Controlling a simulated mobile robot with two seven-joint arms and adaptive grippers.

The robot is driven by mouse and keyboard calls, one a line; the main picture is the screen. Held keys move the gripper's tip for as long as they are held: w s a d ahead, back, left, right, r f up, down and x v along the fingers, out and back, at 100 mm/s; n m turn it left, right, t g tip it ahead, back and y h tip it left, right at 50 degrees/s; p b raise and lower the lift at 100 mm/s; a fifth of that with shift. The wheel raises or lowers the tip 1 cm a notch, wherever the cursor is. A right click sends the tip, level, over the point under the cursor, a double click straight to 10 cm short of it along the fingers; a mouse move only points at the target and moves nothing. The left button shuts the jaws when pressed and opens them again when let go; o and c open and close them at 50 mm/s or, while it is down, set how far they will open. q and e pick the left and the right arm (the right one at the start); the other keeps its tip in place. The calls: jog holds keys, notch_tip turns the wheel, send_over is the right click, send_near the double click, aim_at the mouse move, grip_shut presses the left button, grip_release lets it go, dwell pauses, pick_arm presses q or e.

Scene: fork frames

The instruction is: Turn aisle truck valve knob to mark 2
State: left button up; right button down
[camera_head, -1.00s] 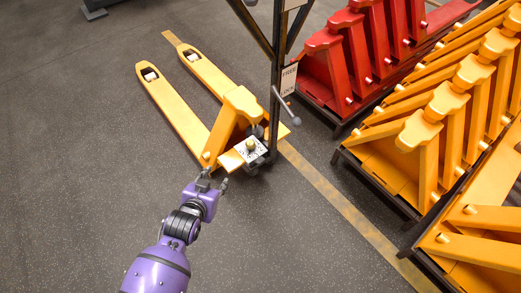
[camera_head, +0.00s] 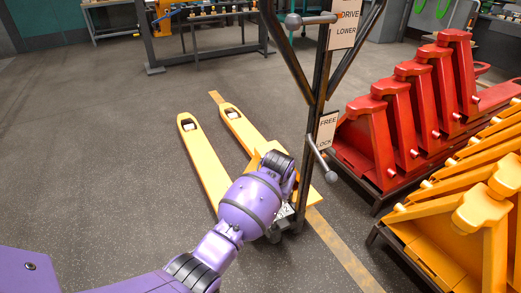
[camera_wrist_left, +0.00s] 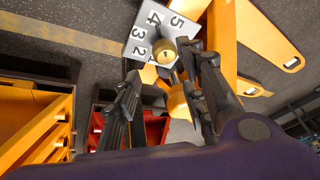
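The aisle truck is the yellow pallet truck (camera_head: 205,165) with a dark upright mast (camera_head: 312,120). In the left wrist view a round brass knob (camera_wrist_left: 164,50) sits on a white plate (camera_wrist_left: 141,36) with black numbers; 2, 3, 4 and 5 are readable. I cannot tell which number the knob points to. My left gripper (camera_wrist_left: 162,64) is open, its two dark fingers apart on either side of the knob's lower edge; contact is unclear. In the head view my purple arm hides the gripper and knob, and only a sliver of the plate (camera_head: 285,211) shows. My right gripper is out of view.
A dark lever with a grey ball end (camera_head: 318,158) sticks out from the mast close to my arm. Red trucks (camera_head: 410,110) and other yellow trucks (camera_head: 480,205) stand in rows at the right. A bench (camera_head: 210,30) is at the back. The floor at the left is clear.

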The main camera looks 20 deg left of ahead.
pick_arm(q)
jog(key=b+x, duration=0.3)
jog(key=x, duration=0.4)
jog(key=shift+f, duration=0.1)
jog(key=shift+w+f+b, duration=0.15)
jog(key=shift+w+b, duration=0.05)
jog(key=shift+b, duration=0.2)
jog(key=shift+c, duration=0.5)
grip_shut()
